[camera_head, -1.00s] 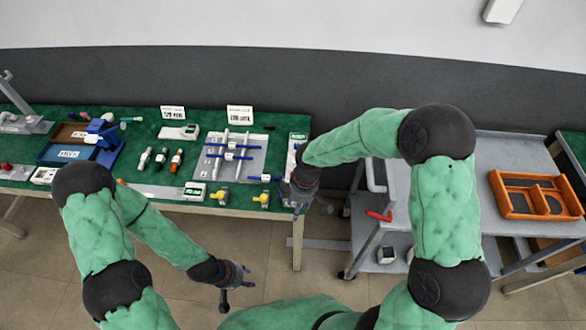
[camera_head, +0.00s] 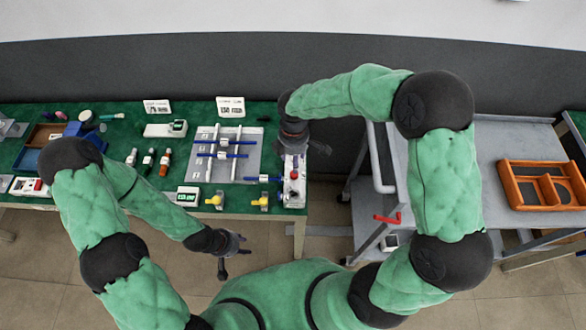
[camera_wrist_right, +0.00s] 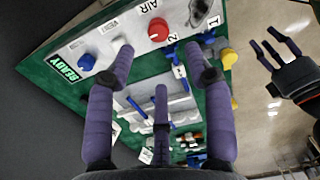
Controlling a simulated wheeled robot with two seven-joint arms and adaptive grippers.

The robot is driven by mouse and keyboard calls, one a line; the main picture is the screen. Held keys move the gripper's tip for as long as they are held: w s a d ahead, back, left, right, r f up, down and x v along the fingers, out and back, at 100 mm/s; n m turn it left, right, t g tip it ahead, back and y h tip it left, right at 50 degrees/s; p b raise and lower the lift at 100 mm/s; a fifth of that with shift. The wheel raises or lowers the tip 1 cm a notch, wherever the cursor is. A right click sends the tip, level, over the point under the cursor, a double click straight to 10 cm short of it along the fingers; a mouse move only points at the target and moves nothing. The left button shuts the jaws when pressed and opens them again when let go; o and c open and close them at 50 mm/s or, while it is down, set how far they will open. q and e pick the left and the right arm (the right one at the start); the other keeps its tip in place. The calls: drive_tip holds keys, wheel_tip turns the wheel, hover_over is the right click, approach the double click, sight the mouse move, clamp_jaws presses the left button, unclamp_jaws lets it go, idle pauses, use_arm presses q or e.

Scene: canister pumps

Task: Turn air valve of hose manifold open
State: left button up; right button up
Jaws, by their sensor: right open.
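The hose manifold panel (camera_head: 291,198) is a narrow white plate at the right end of the green table. A red knob (camera_head: 294,174) stands on it. In the right wrist view, the red knob (camera_wrist_right: 158,30) sits beside the word AIR, with a blue knob (camera_wrist_right: 87,62) and a pale lever (camera_wrist_right: 120,50) nearby. My right gripper (camera_head: 300,150) is open above the panel's far end; its purple fingers (camera_wrist_right: 160,62) spread over the panel, the left fingertip overlapping the pale lever. I cannot tell if they touch. My left gripper (camera_head: 235,264) is open and empty in front of the table.
Blue-handled fittings lie on a grey plate (camera_head: 250,168) left of the panel. Two yellow valves (camera_head: 215,201) stand by the front edge.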

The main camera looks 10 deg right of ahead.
wheel_tip(320, 180, down, 8)
drive_tip(key=shift+f+b, duration=0.25)
drive_tip(key=shift+b, duration=0.6)
drive_tip(key=shift+c, duration=0.3)
